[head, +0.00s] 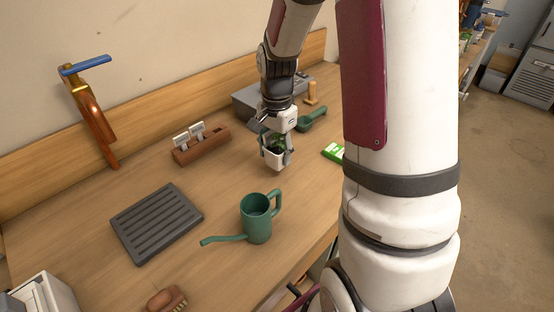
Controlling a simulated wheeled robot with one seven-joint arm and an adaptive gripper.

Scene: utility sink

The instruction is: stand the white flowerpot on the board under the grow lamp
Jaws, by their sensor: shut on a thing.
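The white flowerpot (273,160), with a green plant in it, is held by my gripper (275,147) near the middle of the bench. The fingers are shut on the pot from its sides, and the pot looks about upright. I cannot tell whether its base touches the bench. A dark grey slatted board (157,223) lies flat at the left, apart from the pot. A copper-coloured fixture with a blue bar (88,105) stands at the back left. I cannot tell whether it is the grow lamp.
A green watering can (257,219) stands between the board and the front edge. A wooden block with white tags (202,146) lies behind. A grey box (247,105), green scoop (312,121) and green-white packet (333,152) are near my gripper. A brush (167,300) lies at the front left.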

